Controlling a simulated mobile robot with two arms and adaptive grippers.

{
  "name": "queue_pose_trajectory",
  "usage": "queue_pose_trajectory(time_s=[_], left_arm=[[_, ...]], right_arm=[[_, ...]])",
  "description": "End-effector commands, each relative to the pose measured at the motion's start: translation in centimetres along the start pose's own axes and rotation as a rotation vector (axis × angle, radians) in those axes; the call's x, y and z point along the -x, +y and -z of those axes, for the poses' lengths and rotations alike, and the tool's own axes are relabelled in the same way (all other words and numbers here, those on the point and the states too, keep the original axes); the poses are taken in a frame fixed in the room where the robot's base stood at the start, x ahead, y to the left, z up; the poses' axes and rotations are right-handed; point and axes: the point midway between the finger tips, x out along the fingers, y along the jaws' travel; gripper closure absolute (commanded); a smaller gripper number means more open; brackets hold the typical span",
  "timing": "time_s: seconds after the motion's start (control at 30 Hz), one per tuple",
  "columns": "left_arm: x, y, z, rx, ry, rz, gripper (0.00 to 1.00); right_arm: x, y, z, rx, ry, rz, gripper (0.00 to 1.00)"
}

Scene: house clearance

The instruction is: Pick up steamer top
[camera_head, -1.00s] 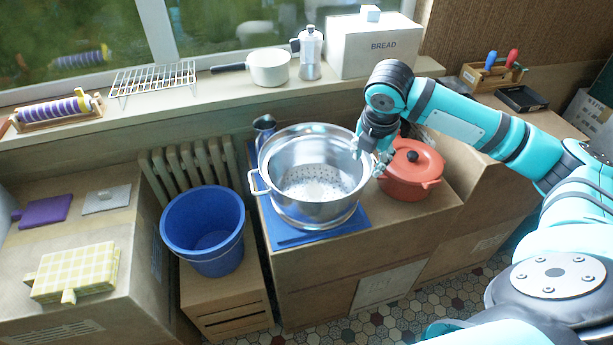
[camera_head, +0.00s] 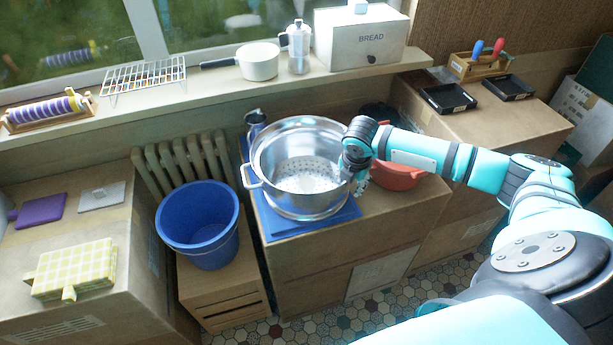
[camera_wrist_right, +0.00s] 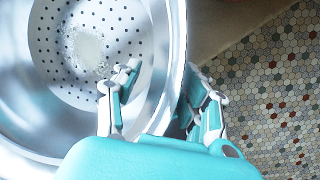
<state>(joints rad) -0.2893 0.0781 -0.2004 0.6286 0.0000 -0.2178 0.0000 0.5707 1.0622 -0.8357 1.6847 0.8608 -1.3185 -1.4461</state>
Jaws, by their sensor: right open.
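The steamer top (camera_head: 306,174) is a shiny metal pot with a perforated bottom and a loop handle at its left. It stands upright on a blue mat (camera_head: 285,229) on a cardboard box. My right gripper (camera_head: 356,182) is at its right rim. In the right wrist view the gripper (camera_wrist_right: 160,100) is open, one finger inside the steamer top (camera_wrist_right: 150,105) and the other outside, with the wall between them. A pale patch lies on the perforated bottom. Whether the fingers touch the wall is unclear. My left gripper is not in view.
An orange-red pot (camera_head: 398,176) stands close to the right, partly behind my arm. A small metal jug (camera_head: 255,119) is behind left. A blue bucket (camera_head: 198,226) stands at the left. A sill with a saucepan (camera_head: 258,62) and bread box (camera_head: 362,40) runs behind.

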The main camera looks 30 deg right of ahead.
Motion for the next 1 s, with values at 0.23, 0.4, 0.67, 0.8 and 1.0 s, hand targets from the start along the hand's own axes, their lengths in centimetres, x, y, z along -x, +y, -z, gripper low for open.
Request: queue_pose_trajectory(time_s=[0.23,0.4,0.67,0.8,1.0], left_arm=[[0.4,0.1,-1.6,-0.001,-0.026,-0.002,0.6],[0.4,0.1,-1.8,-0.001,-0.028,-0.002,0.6],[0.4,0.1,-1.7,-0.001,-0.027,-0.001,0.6],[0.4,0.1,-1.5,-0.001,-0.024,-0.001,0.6],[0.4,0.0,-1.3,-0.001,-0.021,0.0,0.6]], right_arm=[[-2.2,0.0,0.0,0.0,0.0,0.0,0.58],[-2.2,0.0,0.0,0.001,-0.001,0.0,0.58],[-2.2,0.0,0.0,0.001,-0.001,-0.001,0.89],[-2.2,0.0,0.0,0.0,-0.001,-0.001,1.0],[-2.2,0.0,0.0,0.0,-0.001,0.0,1.0]])
